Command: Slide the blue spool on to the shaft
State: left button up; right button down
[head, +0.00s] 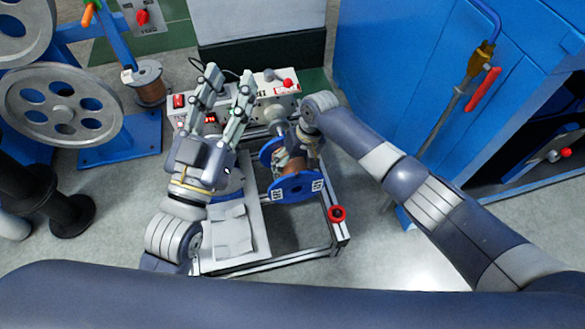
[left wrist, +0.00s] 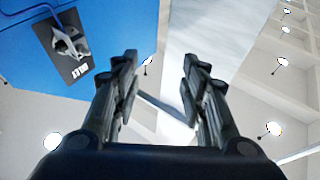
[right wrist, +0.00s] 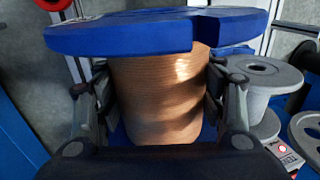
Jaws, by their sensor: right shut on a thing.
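The blue spool (head: 297,187) has two blue flanges and a copper-coloured winding. My right gripper (head: 302,154) is shut around the winding, between the flanges; in the right wrist view its fingers (right wrist: 160,100) lie either side of the copper (right wrist: 160,85). The spool is held over the open frame in front of the white machine box. The shaft (head: 278,127) sticks out of the box toward the spool's far flange. I cannot tell whether its end is inside the spool. My left gripper (head: 228,88) is open and empty, raised over the left part of the box.
The white machine box (head: 268,90) has red switches. Its metal frame (head: 340,232) carries a red knob (head: 337,213). A blue cabinet (head: 400,80) stands right. A wheel stand (head: 60,105) and a copper spool (head: 149,82) stand left. Grey spools (right wrist: 262,85) show in the right wrist view.

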jog(key=shift+w+a+r+b, duration=0.15)
jog(key=shift+w+a+b, duration=0.2)
jog(key=shift+w, duration=0.25)
jog(key=shift+w+b, duration=0.35)
jog(key=shift+b, duration=0.05)
pick_arm(q)
jog(key=s+r+t+h, duration=0.1)
jog(key=s+r+t, duration=0.4)
jog(key=r, duration=0.2)
jog(key=shift+s+a+r+h, duration=0.25)
jog(key=shift+s+h, duration=0.1)
jog(key=shift+h, duration=0.05)
pick_arm(e)
jog(key=shift+w+a, duration=0.15)
jog(key=shift+w, duration=0.15)
dwell(0.9)
pick_arm(q)
jog(key=shift+w+f, duration=0.2)
jog(key=shift+w, duration=0.15)
dwell(0.5)
jog(key=shift+w+f+y, duration=0.2)
jog(key=shift+w+y, duration=0.05)
jog(key=shift+y, duration=0.05)
jog(key=shift+w+d+f+g, duration=0.15)
jog(key=shift+w+f+g, duration=0.4)
jog(key=shift+f+g, duration=0.2)
